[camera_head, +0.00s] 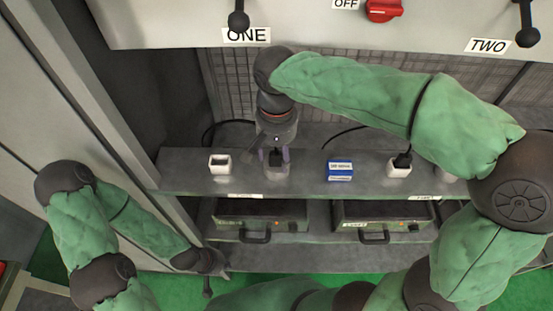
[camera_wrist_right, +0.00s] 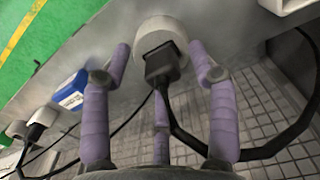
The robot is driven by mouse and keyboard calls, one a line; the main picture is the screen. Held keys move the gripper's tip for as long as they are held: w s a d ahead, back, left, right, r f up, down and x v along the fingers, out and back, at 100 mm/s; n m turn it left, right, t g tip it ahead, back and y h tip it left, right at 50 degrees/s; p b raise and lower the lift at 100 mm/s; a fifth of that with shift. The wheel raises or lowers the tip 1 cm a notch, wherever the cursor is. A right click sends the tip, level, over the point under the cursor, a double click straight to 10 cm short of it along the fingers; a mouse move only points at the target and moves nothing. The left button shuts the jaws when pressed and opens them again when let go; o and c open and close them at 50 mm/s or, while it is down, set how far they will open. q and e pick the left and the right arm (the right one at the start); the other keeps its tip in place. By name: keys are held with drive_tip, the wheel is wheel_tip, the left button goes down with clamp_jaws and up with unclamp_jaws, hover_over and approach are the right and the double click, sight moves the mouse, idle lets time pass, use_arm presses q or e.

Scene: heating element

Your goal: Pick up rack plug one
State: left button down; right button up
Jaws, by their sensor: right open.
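A black plug (camera_wrist_right: 162,62) with a thick black cable sits against a round pale socket (camera_wrist_right: 158,32) in the right wrist view. The plug also shows in the head view (camera_head: 277,158) on the grey shelf. My right gripper (camera_head: 276,160) points down at the plug. In the right wrist view its purple fingers (camera_wrist_right: 160,75) are spread on several sides of the plug, with visible gaps, so it is open and not holding it. My left gripper (camera_head: 208,272) hangs low at the left, away from the plug, and its jaws are too small to read.
A white socket (camera_head: 219,164) stands left of the plug. A blue box (camera_head: 340,168) and another white socket with a black plug (camera_head: 400,165) stand to the right. Drawer units (camera_head: 262,213) with handles lie below the shelf (camera_head: 185,178). A panel overhangs above.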

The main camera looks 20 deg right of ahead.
drive_tip(key=shift+f, duration=0.3)
clamp_jaws()
drive_tip(key=shift+r, duration=0.1)
drive_tip(key=shift+r, duration=0.6)
drive_tip(key=s+a+r, duration=0.4)
drive_tip(key=s+r, duration=0.7)
drive_tip(key=s, duration=0.2)
drive_tip(key=shift+s+a+r+p, duration=0.15)
drive_tip(key=shift+s+r+p, duration=0.05)
drive_tip(key=shift+r+p, duration=0.2)
drive_tip(key=shift+w, duration=0.1)
